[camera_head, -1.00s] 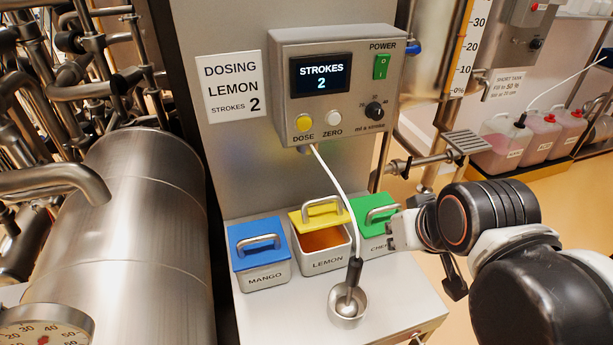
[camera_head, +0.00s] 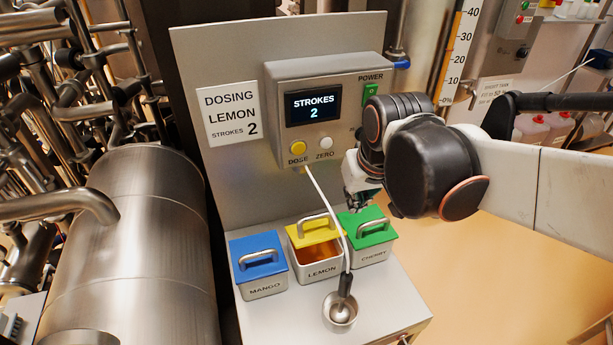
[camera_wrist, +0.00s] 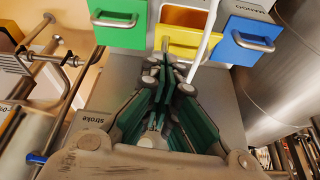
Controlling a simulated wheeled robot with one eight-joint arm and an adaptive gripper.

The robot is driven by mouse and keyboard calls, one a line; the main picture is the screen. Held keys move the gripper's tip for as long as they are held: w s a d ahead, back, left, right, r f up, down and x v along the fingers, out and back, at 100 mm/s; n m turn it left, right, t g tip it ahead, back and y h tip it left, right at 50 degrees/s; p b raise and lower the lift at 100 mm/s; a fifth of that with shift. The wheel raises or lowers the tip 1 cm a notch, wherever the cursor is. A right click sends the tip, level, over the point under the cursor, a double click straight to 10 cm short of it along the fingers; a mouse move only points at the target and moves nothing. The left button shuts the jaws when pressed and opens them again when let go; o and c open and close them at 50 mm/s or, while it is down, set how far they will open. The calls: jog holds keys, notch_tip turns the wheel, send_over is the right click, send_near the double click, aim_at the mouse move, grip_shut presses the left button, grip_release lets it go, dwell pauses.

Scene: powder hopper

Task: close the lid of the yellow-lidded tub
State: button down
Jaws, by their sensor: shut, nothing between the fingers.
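The yellow-lidded tub (camera_head: 321,272), marked LEMON, stands between the blue and green tubs on the steel shelf. Its yellow lid (camera_head: 312,232) with a metal handle sits toward the back, and the front of the opening shows orange contents. In the wrist view the yellow lid (camera_wrist: 190,42) is just beyond my fingers, partly hidden by them and the white tube. My gripper (camera_head: 359,200) is above and behind the green lid, right of the yellow lid, and apart from both. In the wrist view my gripper (camera_wrist: 164,70) is shut and empty.
The blue-lidded MANGO tub (camera_head: 259,283) and green-lidded CHERRY tub (camera_head: 372,252) flank it closely. A white tube (camera_head: 325,200) runs down past the lemon tub's right side to a metal cup (camera_head: 339,310). The dosing box (camera_head: 325,105) overhangs behind. The shelf front is mostly clear.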

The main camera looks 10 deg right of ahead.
jog(key=w+a+r+g+p, duration=0.1)
jog(key=w+a+r+p, duration=0.1)
jog(key=w+a+p, duration=0.25)
jog(key=n+g+p, duration=0.1)
jog(key=g+p, duration=0.1)
jog(key=p, duration=0.3)
send_over(313, 216)
jog(key=w, duration=0.2)
jog(key=f, duration=0.2)
notch_tip(313, 216, down, 10)
jog(key=b, duration=0.2)
jog(key=shift+w+a, duration=0.3)
jog(key=shift+s+d+f+t+b, duration=0.1)
jog(key=shift+s+f+t+b, duration=0.15)
jog(key=shift+s+b, duration=0.2)
jog(key=shift+s+t, duration=0.2)
jog(key=shift+t, duration=0.05)
jog(key=shift+s+d+f+t+b, duration=0.1)
jog(key=shift+s+f+t+b, duration=0.2)
jog(key=shift+s+t+b, duration=0.25)
jog(key=shift+s+d+f+t+b, duration=0.1)
jog(key=shift+s+f+t+b, duration=0.3)
jog(key=shift+b, duration=0.2)
jog(key=shift+s+d+f+b, duration=0.15)
jog(key=shift+s+f+b, duration=0.35)
jog(key=shift+s+b, duration=0.2)
jog(key=shift+s+d+f+b, duration=0.15)
jog(key=shift+s+f+b, duration=0.3)
jog(key=shift+s+b, duration=0.2)
